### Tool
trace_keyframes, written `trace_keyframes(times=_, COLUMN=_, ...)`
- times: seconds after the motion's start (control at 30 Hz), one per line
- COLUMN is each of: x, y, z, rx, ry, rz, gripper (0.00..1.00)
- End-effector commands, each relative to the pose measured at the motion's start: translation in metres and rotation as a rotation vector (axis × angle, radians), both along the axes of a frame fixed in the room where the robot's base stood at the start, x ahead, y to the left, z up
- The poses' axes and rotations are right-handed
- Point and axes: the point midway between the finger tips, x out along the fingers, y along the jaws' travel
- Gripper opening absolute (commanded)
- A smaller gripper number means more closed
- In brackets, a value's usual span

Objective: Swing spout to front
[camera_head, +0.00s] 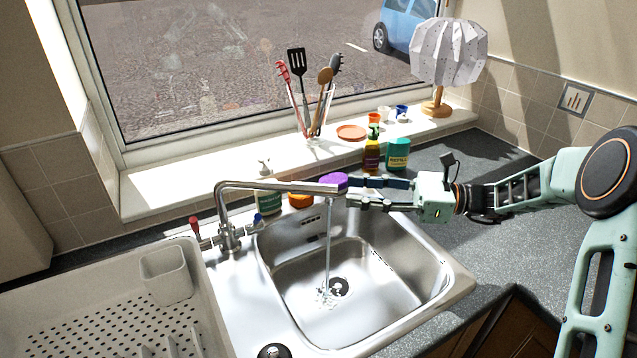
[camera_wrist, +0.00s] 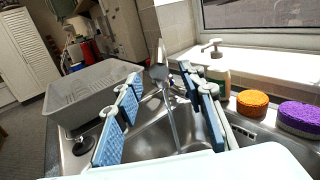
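The chrome tap's spout (camera_head: 275,186) reaches rightward from the tap body (camera_head: 229,238) over the sink, with its tip above the bowl. Water (camera_head: 328,240) runs from the tip into the sink (camera_head: 375,280). My gripper (camera_head: 348,192) comes in from the right with its fingers at the spout's tip. In the wrist view my gripper (camera_wrist: 160,76) is open, and the spout tip (camera_wrist: 158,73) shows in the gap between the blue finger pads. I cannot tell whether either finger touches the spout. The tap has a red-topped handle (camera_head: 194,224) and a blue-topped handle (camera_head: 257,216).
Behind the spout are a soap bottle (camera_head: 267,195), an orange sponge (camera_head: 299,200) and a purple sponge (camera_head: 333,181). A grey dish rack (camera_head: 110,290) stands left of the sink. Bottles (camera_head: 372,155) and a green tub (camera_head: 397,154) stand behind my gripper. Counter at right is clear.

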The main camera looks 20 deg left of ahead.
Motion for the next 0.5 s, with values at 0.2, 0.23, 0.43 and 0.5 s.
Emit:
trace_keyframes(times=0.2, x=-0.012, y=0.037, z=0.002, rx=-0.001, ry=0.0, rz=0.007, gripper=0.37)
trace_keyframes(times=0.23, x=-0.014, y=0.043, z=0.001, rx=-0.001, ry=0.001, rz=0.007, gripper=0.37)
trace_keyframes(times=0.43, x=-0.023, y=0.077, z=0.001, rx=-0.001, ry=-0.001, rz=0.006, gripper=0.37)
trace_keyframes(times=0.5, x=-0.025, y=0.085, z=0.001, rx=-0.002, ry=-0.002, rz=0.004, gripper=0.37)
